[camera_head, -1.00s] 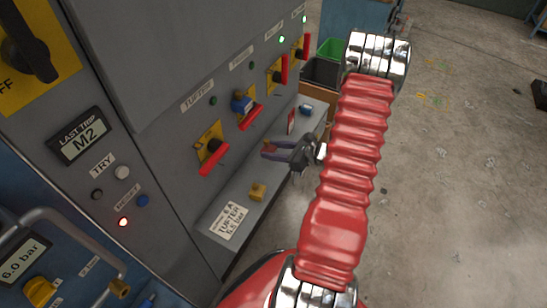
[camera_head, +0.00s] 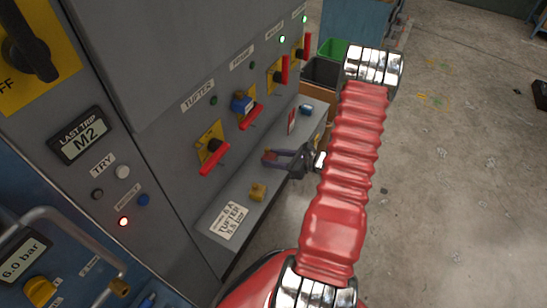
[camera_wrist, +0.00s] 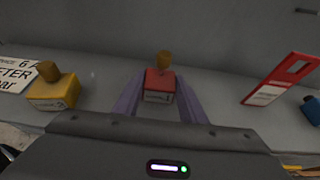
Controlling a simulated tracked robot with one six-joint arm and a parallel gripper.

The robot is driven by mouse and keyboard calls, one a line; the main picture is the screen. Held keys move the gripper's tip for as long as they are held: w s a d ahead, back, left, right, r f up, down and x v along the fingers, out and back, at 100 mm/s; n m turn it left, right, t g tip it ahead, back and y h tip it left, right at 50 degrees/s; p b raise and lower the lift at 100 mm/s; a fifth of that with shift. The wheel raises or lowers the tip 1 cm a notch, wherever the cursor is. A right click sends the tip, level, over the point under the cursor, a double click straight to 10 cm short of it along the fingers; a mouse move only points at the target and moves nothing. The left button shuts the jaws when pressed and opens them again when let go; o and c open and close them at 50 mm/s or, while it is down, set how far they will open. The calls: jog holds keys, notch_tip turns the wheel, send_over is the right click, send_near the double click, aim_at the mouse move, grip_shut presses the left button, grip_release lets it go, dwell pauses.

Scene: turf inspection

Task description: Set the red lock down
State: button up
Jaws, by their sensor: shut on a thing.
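The red lock (camera_wrist: 159,84), with a brass-coloured top and a pale label on its front, is between the two purple fingers of my gripper (camera_wrist: 160,92) in the wrist view. My gripper is shut on it. The lock is over the grey ledge (camera_wrist: 105,75); I cannot tell whether its underside touches the ledge. In the head view my gripper (camera_head: 272,158) reaches from the right over the ledge (camera_head: 245,218), and the lock is mostly hidden by the fingers.
A red card (camera_wrist: 282,80) and a blue lock (camera_wrist: 312,108) are to the right. The grey cabinet with red-handled switches (camera_head: 213,158) rises behind the ledge.

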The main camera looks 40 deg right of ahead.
jog(key=o, duration=1.1)
jog(key=shift+c, duration=0.2)
jog(key=shift+s+d+r, duration=0.2)
jog(key=shift+s+r, duration=0.1)
jog(key=shift+s, duration=0.15)
jog(key=v, duration=1.1)
jog(key=shift+a+f, duration=0.1)
jog(key=shift+f, duration=0.05)
